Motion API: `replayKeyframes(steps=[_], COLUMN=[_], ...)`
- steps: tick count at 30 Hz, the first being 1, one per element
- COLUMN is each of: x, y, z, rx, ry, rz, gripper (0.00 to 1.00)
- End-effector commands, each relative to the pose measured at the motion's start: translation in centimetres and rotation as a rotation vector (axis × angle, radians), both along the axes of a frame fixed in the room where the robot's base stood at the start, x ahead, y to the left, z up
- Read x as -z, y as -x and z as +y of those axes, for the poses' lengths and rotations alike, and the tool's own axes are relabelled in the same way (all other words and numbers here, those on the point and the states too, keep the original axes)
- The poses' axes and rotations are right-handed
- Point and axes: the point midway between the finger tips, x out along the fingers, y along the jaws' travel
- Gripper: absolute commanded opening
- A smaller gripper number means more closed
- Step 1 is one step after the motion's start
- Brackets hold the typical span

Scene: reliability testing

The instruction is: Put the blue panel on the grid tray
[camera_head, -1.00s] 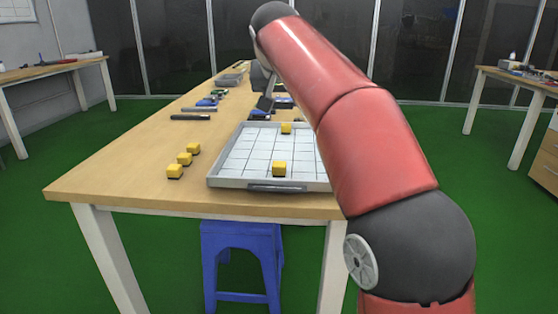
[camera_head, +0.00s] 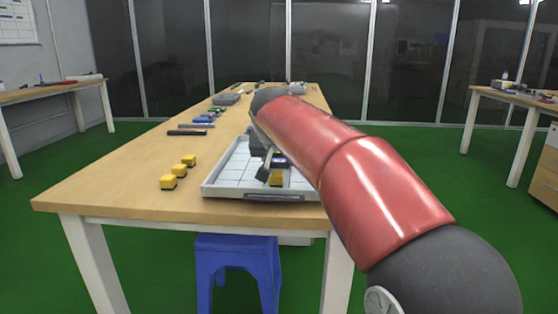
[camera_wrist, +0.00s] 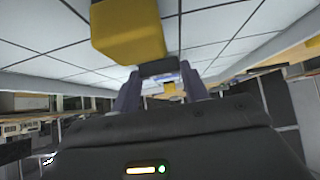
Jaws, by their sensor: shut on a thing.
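My gripper (camera_wrist: 160,82) is shut on a small dark piece with a bluish part, which I take to be the blue panel (camera_head: 281,160). It is held over the grid tray, tilted and mostly hidden by my arm and fingers. The grid tray (camera_head: 206,190) is a white, gridded, shallow tray on the near part of the wooden table; my arm covers its right side. A yellow block (camera_head: 277,180) stands on the tray just in front of the gripper; a yellow block is large in the wrist view (camera_wrist: 128,35).
Three yellow blocks (camera_head: 178,173) stand in a row on the table (camera_head: 110,190), left of the tray. Dark pen-like tools (camera_head: 187,132) and small blue and green parts lie farther back. A blue stool (camera_head: 237,265) stands under the near table edge. The table's left front is clear.

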Motion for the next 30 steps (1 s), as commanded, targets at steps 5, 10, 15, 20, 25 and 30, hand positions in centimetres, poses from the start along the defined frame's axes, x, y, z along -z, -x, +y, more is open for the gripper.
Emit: replayKeyframes(steps=[5,10,15,20,25,30], x=[0.2,0.2,0.2,-0.4,-2.4,-5.1], y=[0.0,0.0,0.0,0.3,2.2,4.9], z=[0.0,0.0,0.0,0.0,0.1,0.2], rx=[0.0,0.0,0.0,-0.001,-0.001,-0.003], ry=[0.0,0.0,0.0,-0.001,0.0,-0.001], rz=[0.0,0.0,0.0,-0.001,-0.003,-0.003], gripper=[0.5,0.66,0.66,0.66,0.66,0.66])
